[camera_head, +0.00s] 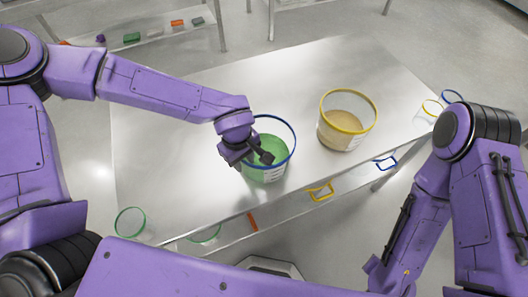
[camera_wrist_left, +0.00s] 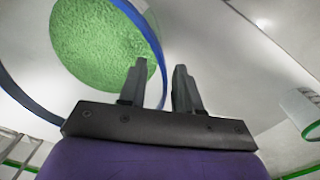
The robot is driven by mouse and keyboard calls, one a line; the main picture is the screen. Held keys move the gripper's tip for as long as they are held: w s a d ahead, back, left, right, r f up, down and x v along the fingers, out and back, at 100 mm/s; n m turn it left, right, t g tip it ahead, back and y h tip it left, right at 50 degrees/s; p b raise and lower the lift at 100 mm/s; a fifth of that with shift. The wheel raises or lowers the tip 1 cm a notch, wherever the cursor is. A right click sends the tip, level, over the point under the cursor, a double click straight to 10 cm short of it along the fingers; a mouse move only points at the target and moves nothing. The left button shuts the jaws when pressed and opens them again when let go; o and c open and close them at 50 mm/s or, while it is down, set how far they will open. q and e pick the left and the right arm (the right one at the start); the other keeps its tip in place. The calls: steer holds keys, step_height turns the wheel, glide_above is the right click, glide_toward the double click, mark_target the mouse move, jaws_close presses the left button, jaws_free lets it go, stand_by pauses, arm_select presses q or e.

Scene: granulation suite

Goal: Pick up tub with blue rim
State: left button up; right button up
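The tub with blue rim (camera_head: 264,176) stands upright on the metal table, near its front edge. It is clear-walled and holds green granules. My left gripper (camera_head: 262,157) is at the tub's left side, with its dark fingers seen over the opening. In the left wrist view, the fingers of the left gripper (camera_wrist_left: 160,85) are apart, and the blue rim (camera_wrist_left: 152,38) runs down into the gap between them. I cannot tell whether either finger touches the wall. My right arm shows at the right, but its gripper is out of view.
A yellow-rimmed tub (camera_head: 336,139) with tan contents stands to the right on the metal table (camera_head: 180,135). Small coloured blocks lie on a back bench (camera_head: 160,33).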

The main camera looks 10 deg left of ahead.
mark_target(245, 166)
arm_select(q)
step_height(245, 166, down, 3)
steer(key=shift+d+r, duration=0.1)
steer(key=shift+r, duration=0.05)
steer(key=shift+w+f, duration=0.15)
steer(key=shift+f, duration=0.05)
jaws_close()
steer(key=shift+r, duration=0.1)
stand_by(1.1)
